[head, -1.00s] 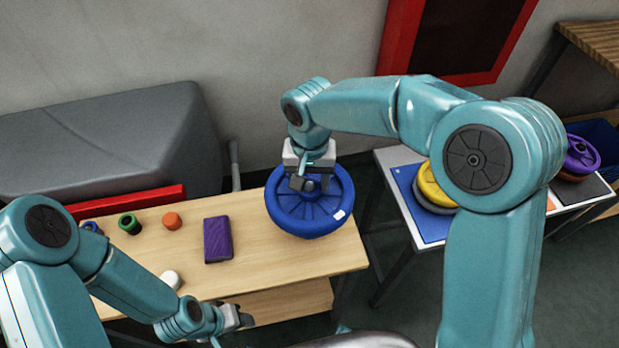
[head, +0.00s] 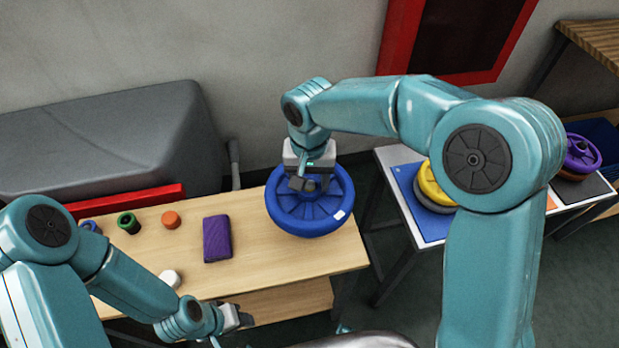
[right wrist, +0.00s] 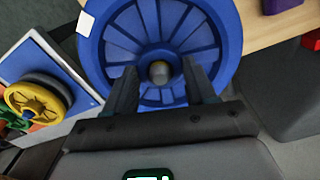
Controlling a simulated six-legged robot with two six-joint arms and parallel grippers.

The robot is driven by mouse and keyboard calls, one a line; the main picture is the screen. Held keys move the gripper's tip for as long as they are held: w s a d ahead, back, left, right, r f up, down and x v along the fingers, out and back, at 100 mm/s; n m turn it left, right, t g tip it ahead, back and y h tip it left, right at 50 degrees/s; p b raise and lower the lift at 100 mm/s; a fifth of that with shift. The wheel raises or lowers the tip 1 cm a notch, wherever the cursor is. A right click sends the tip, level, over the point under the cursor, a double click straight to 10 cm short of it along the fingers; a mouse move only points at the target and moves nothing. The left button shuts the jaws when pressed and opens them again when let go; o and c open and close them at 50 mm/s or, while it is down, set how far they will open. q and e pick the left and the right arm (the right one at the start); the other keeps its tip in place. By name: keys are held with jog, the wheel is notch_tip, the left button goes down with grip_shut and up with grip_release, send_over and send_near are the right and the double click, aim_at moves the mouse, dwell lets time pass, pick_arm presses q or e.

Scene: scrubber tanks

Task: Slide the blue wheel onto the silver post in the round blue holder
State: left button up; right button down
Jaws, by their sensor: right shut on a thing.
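The blue wheel (head: 310,222) is a broad spoked disc at the right end of the wooden table. My right gripper (head: 310,184) is over its middle, and the right wrist view shows the fingers (right wrist: 161,88) on both sides of the hub, shut on the wheel. A rounded silver post tip (right wrist: 159,71) shows in the centre of the hub. The round blue holder cannot be told apart from the wheel; any part below is hidden. My left gripper (head: 240,318) is low by the table's front edge, with its jaws too small to read.
The wooden table (head: 260,259) also bears a purple block (head: 217,239), a green ring (head: 128,222), an orange piece (head: 171,219) and a white piece (head: 170,279). A side table at right has a blue mat (head: 422,219) with a yellow wheel (head: 431,186). A purple wheel (head: 583,152) stands farther right.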

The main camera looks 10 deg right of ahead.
jog(key=shift+f, duration=0.25)
dwell(0.8)
jog(key=shift+c, duration=1.4)
grip_release()
jog(key=shift+f, duration=0.1)
jog(key=shift+r, duration=0.2)
notch_tip(320, 180, up, 10)
jog(key=p, duration=0.7)
jog(key=shift+f, duration=0.15)
